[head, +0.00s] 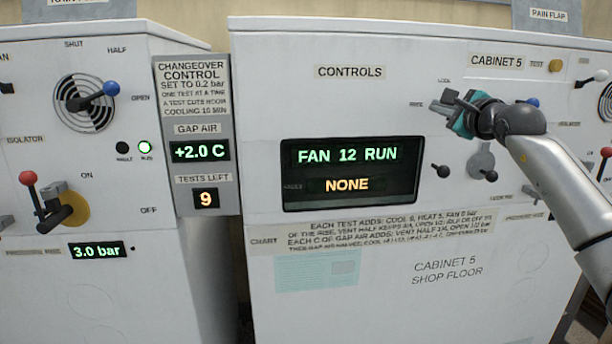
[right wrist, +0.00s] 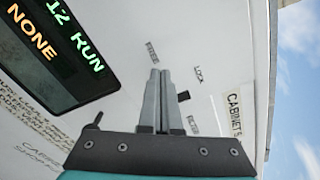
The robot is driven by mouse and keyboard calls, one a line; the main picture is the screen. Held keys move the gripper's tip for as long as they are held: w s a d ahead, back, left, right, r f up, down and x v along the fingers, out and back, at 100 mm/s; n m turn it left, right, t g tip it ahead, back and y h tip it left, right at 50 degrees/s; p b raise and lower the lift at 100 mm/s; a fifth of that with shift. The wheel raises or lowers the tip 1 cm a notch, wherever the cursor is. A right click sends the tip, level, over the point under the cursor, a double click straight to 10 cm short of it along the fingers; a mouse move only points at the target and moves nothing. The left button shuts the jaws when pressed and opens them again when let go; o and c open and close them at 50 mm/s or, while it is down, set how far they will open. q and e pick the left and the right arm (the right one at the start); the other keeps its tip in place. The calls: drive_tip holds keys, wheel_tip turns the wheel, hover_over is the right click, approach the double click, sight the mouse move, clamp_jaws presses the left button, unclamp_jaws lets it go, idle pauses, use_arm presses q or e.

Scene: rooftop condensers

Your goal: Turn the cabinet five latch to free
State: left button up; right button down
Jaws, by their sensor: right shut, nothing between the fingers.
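My right gripper (head: 434,106) is in front of the upper right of the cabinet five panel (head: 340,110), below and left of the "CABINET 5" label (head: 497,61). Its fingers are shut with nothing between them, and also show in the right wrist view (right wrist: 158,75). A small dark piece (right wrist: 183,96) beside the fingers, near the "LOCK" label (right wrist: 198,75), looks like part of the latch; the fingers hide the rest. The "FREE" label (right wrist: 152,53) is just beyond the fingertips. I cannot tell whether they touch the latch. My left gripper is not in view.
The display (head: 350,172) reads "FAN 12 RUN" and "NONE". A black lever (head: 441,171) and another lever on a grey plate (head: 481,160) sit below my right gripper. A changeover panel (head: 192,130) and another cabinet (head: 80,230) stand left.

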drive_tip(key=shift+d, duration=0.4)
drive_tip(key=shift+r+p, duration=0.25)
drive_tip(key=shift+p, duration=0.05)
idle(0.5)
drive_tip(key=shift+w+d+r+p, duration=0.1)
drive_tip(key=shift+d+r+p, duration=0.15)
drive_tip(key=shift+r+p, duration=0.25)
drive_tip(key=shift+d+r+p, duration=0.25)
drive_tip(key=shift+r+p, duration=0.15)
drive_tip(key=shift+r, duration=0.1)
drive_tip(key=shift+d+r, duration=0.1)
drive_tip(key=shift+d, duration=0.15)
drive_tip(key=s+b, duration=0.6)
drive_tip(key=shift+d+r, duration=0.2)
drive_tip(key=shift+r, duration=0.15)
idle(0.4)
